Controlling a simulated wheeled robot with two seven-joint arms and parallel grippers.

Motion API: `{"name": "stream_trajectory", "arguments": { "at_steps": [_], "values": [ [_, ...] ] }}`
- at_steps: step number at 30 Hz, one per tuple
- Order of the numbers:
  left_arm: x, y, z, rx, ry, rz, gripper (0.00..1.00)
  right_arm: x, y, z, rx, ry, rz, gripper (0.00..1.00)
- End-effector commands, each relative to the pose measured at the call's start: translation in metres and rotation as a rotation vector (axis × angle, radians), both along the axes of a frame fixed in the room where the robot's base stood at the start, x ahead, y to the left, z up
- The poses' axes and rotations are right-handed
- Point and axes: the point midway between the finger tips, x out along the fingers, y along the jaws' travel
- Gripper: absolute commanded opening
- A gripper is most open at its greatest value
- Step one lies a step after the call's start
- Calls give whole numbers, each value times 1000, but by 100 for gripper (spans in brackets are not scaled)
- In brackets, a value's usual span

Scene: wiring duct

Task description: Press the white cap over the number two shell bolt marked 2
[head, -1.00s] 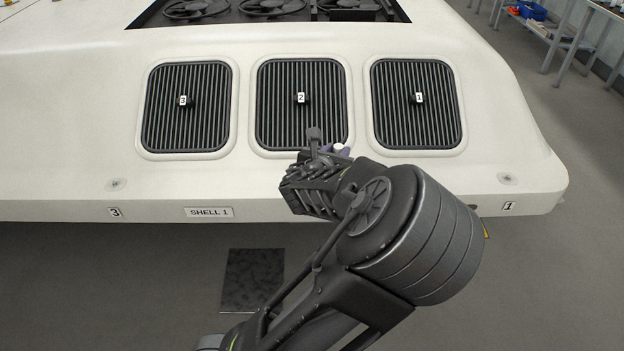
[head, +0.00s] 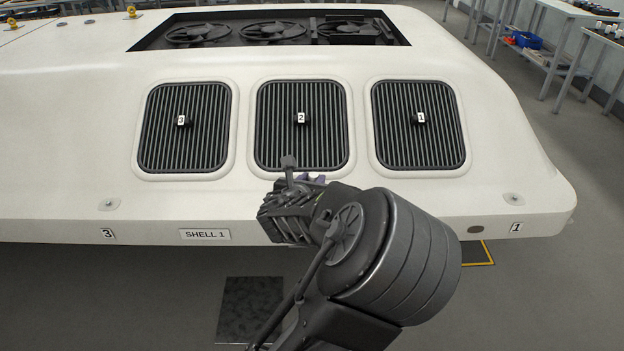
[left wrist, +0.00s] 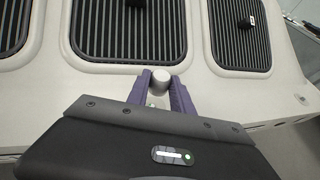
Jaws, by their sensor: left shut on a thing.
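My left gripper (head: 306,179) reaches over the front of the white shell, just below the middle vent panel. Its purple fingers also show in the left wrist view (left wrist: 161,88), shut on the white cap (left wrist: 161,79), a small round-topped piece. In the head view the cap is not clearly visible. A tag marked 2 (head: 300,118) sits on the knob of the middle vent. No shell bolt marked 2 can be made out; my arm covers the middle of the front edge. My right gripper is not in view.
The shell (head: 400,200) has vent panels tagged 3 (head: 184,120) and 1 (head: 420,117) on either side. Round fittings sit near its left (head: 109,204) and right (head: 514,198) front corners, above labels 3 and 1. Fans lie in a recess (head: 270,33) behind.

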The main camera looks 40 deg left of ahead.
Motion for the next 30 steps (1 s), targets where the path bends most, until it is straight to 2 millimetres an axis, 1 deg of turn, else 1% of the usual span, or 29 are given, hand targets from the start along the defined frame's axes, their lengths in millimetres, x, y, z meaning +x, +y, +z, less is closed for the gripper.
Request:
{"name": "stream_trajectory", "arguments": {
  "at_steps": [1,3,9,12,18,30],
  "values": [
    [0,0,-10,0,1,1,0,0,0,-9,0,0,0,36],
    [0,0,-17,0,1,0,0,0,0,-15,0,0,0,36],
    [0,0,-34,0,0,0,0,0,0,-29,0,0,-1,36],
    [0,0,-40,0,0,1,0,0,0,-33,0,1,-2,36],
    [0,0,-44,0,0,1,0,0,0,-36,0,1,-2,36],
    [0,0,-43,0,0,0,0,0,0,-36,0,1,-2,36]
  ]
}}
